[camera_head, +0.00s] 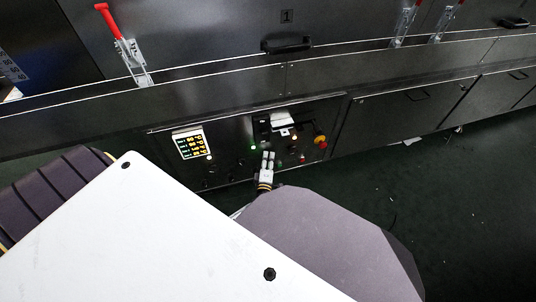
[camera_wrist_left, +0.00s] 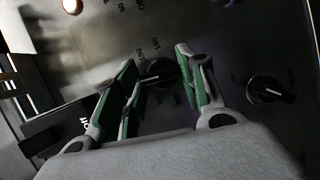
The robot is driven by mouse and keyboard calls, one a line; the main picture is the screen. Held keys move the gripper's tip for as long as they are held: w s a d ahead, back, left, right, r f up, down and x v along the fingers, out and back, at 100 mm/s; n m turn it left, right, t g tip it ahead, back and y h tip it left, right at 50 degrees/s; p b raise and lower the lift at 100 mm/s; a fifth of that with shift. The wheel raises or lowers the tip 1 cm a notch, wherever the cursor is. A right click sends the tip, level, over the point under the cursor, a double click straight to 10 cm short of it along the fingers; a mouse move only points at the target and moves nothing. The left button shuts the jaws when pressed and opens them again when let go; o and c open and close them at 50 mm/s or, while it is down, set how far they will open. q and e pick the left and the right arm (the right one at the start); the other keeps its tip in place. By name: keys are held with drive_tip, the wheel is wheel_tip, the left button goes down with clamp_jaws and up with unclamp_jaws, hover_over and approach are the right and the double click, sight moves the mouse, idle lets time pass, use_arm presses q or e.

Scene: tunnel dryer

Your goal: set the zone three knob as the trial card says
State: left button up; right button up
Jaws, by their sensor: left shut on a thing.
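The control panel (camera_head: 228,168) is on the dark machine's lower front. My left gripper (camera_head: 267,158) is at the panel, below a white card or paper (camera_head: 282,119) whose writing is too small to read. In the left wrist view, the green-padded fingers of my left gripper (camera_wrist_left: 158,82) are closed around a dark knob (camera_wrist_left: 160,70) with a scale of numbers around it. The fingers partly hide this knob, and I cannot tell which zone it belongs to. A second dark knob (camera_wrist_left: 268,90) with a light pointer line is to the right, free. My right gripper is not in view.
A lit display (camera_head: 189,143) with yellow and green digits is left of the gripper. A red-and-yellow button (camera_head: 320,140) is at the panel's right. A red-handled clamp (camera_head: 122,45) stands above. The dark floor (camera_head: 450,210) at right is mostly open.

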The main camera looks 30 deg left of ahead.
use_arm(q)
drive_tip(key=shift+s+f+n+t+y+b, duration=0.15)
drive_tip(key=shift+n+t+b, duration=0.15)
drive_tip(key=shift+n, duration=0.45)
drive_tip(key=shift+w+f+n+t+y+b, duration=0.15)
drive_tip(key=shift+n+b, duration=0.25)
drive_tip(key=shift+n, duration=0.4)
drive_tip(key=shift+s+n+t+y+b, duration=0.1)
drive_tip(key=shift+n+t+y+b, duration=0.2)
drive_tip(key=shift+n, duration=0.75)
drive_tip(key=o, duration=1)
drive_tip(key=shift+r, duration=0.1)
